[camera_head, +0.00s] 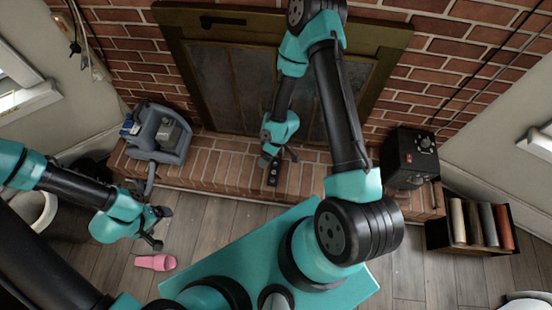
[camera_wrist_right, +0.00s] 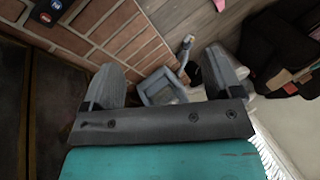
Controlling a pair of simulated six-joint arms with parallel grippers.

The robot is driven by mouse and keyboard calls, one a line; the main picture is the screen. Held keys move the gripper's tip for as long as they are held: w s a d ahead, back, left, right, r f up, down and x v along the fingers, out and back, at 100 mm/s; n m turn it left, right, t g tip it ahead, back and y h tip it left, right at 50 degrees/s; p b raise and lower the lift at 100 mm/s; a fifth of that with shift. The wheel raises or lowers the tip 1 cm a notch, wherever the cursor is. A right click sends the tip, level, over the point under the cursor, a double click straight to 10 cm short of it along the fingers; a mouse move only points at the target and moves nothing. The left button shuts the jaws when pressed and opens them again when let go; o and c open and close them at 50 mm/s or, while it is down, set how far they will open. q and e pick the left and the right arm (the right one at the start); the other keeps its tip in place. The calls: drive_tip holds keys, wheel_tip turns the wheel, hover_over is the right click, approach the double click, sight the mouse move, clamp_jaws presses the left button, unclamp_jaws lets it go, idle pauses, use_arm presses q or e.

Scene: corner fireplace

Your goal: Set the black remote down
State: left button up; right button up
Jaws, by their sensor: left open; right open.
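The black remote (camera_head: 273,174) lies on the brick hearth (camera_head: 228,168) in front of the fireplace in the head view. Its end, with a red and a blue button, shows at the top left of the right wrist view (camera_wrist_right: 48,10). My right gripper (camera_head: 279,155) is right by the remote, above the hearth. In the wrist view its jaws (camera_wrist_right: 168,85) are apart with nothing between them, and the remote is outside them. My left gripper (camera_head: 160,228) is open and empty over the wooden floor at the left.
A blue-grey caddy (camera_head: 172,158) stands on the hearth's left part. A black box with knobs (camera_head: 408,160) stands at its right end. A dark crate with several rolls (camera_head: 440,236) is at the right. A pink object (camera_head: 155,262) lies on the floor near my left gripper.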

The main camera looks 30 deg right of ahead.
drive_tip(key=s+r+m+t+h, duration=0.1)
drive_tip(key=s+r+m, duration=0.5)
drive_tip(key=r+m, duration=0.2)
